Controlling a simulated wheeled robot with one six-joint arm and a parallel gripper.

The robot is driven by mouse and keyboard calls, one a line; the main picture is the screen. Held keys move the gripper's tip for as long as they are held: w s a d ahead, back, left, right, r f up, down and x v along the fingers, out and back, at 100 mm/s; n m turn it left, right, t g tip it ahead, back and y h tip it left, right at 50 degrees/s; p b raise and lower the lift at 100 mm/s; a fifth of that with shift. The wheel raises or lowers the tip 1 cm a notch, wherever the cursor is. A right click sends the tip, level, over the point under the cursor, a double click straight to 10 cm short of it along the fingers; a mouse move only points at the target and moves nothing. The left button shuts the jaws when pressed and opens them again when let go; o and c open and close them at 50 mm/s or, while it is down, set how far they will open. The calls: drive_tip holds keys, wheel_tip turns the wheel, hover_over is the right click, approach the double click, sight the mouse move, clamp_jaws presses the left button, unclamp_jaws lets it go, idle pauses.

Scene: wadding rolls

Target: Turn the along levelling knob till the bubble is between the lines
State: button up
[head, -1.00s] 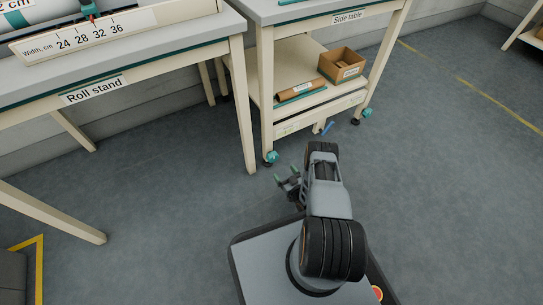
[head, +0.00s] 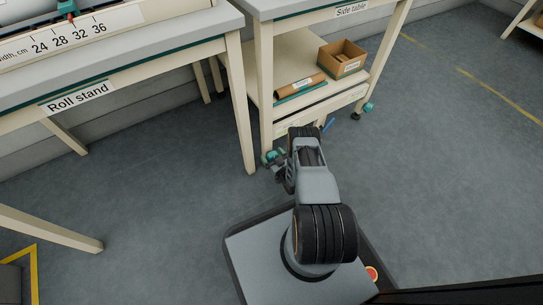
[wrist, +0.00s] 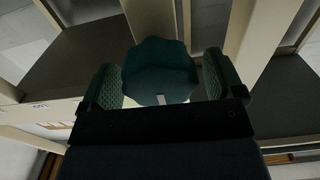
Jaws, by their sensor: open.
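A teal scalloped knob (wrist: 162,72) fills the middle of the wrist view, between the two green-padded fingers of my gripper (wrist: 161,88). The fingers are open, one on each side; I cannot tell whether either touches it. In the head view my gripper (head: 279,170) is low at the foot of the side table's (head: 262,90) near left leg, where a teal knob (head: 270,157) shows, partly covered. Another teal knob (head: 369,107) is at the right leg's foot. I cannot tell which is the along knob. No bubble or level lines are visible.
The roll stand (head: 150,72) is at the left, its leg (head: 241,110) close to the gripper. A cardboard box (head: 342,58) and a brown roll (head: 299,87) are on the side table's lower shelf. A blue thing (head: 328,125) shows below it. Floor at right is clear.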

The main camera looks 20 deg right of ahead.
drive_tip(key=shift+c, duration=0.5)
drive_tip(key=c, duration=0.8)
drive_tip(key=shift+m, duration=0.3)
drive_tip(key=m, duration=0.4)
drive_tip(key=shift+d+m, duration=0.1)
drive_tip(key=shift+m, duration=0.2)
drive_tip(key=m, duration=0.5)
drive_tip(key=shift+d+f+m, duration=0.1)
drive_tip(key=shift+f+m, duration=0.05)
drive_tip(key=shift+m, duration=0.15)
drive_tip(key=o, duration=0.9)
